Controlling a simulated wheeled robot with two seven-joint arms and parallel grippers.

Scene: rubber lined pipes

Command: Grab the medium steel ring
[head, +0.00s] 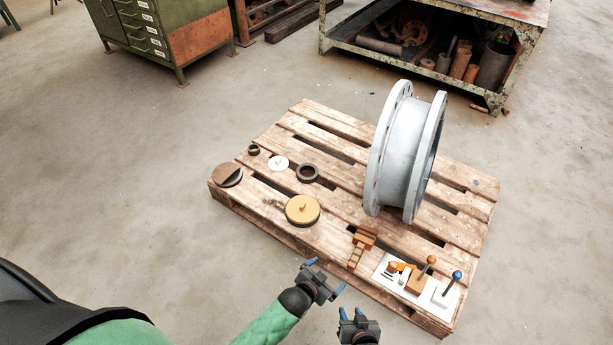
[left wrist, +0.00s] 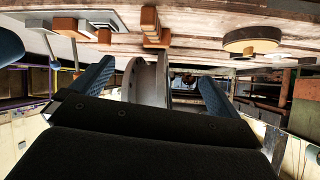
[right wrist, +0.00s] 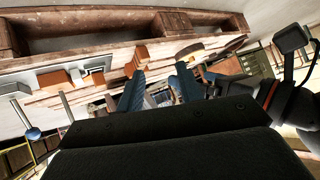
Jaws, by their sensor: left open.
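Two dark rings lie flat on the wooden pallet (head: 262,207) in the head view. The bigger dark ring (head: 298,173) lies near the pallet's middle, and a smaller dark ring (head: 249,150) lies near its far left edge. Which one counts as medium is not certain; the bigger one seems likely. My left gripper (head: 326,276) is open and empty, in front of the pallet's near edge, well short of both rings. My right gripper (head: 358,316) is open and empty, lower and closer to me. Neither dark ring can be made out in the wrist views.
A large grey flanged pipe (head: 403,155) stands on the pallet's right half. A brass disc (head: 302,211), a white disc (head: 278,162) and a brown disc (head: 227,176) lie at left. Orange stepped blocks (head: 360,248) and a white board with levers (head: 443,294) occupy the near right.

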